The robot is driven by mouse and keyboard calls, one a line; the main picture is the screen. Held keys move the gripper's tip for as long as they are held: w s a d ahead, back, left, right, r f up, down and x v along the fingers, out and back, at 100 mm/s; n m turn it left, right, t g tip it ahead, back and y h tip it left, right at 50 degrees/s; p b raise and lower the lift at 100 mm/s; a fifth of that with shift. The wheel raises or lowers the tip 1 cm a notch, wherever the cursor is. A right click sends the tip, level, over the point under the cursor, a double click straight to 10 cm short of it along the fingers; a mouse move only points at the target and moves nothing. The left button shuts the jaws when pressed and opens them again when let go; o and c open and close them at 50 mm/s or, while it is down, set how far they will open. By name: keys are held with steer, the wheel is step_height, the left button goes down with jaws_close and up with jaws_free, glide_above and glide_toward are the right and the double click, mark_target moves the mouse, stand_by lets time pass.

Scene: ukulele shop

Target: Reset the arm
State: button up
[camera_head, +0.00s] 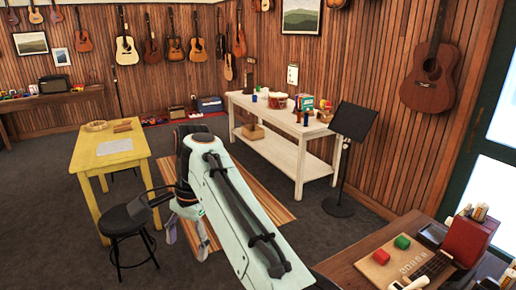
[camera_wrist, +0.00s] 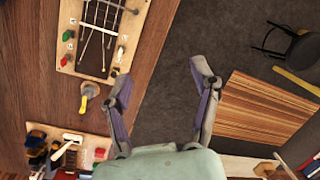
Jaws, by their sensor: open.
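My pale green arm reaches out across the lower middle of the head view. My gripper (camera_head: 187,246) hangs at its far end with the fingers pointing down, over the dark carpet beside the striped rug. In the wrist view my gripper (camera_wrist: 162,80) has its two purple-grey fingers spread wide apart. Nothing is between them. The gap shows bare floor and the edge of a wooden bench (camera_wrist: 155,30). The gripper touches nothing that I can see.
A black stool (camera_head: 122,220) and a yellow table (camera_head: 88,158) stand left of my gripper. A white table (camera_head: 270,150) and a black music stand (camera_head: 353,122) are behind it. A cluttered wooden bench (camera_head: 352,268) is at lower right. The striped rug (camera_head: 262,198) lies flat.

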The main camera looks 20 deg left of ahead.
steer(key=d+r+m+t, duration=0.1)
steer(key=d+r, duration=0.2)
steer(key=d, duration=0.4)
steer(key=d+r+m+t, duration=0.1)
steer(key=d+r, duration=0.2)
steer(key=d, duration=0.5)
steer(key=s+d+h, duration=0.2)
steer(key=s+d, duration=0.4)
steer(key=d, duration=0.5)
steer(key=s+d+f+n, duration=0.2)
steer(key=s+d+f, duration=0.1)
steer(key=s+f, duration=0.4)
steer(key=s+d+f+n+g+y, duration=0.1)
steer(key=s+d+f+n, duration=0.1)
steer(key=s+f, duration=0.5)
steer(key=shift+d+f+n, duration=0.4)
steer(key=shift+f+n, duration=0.1)
steer(key=shift+f, duration=0.25)
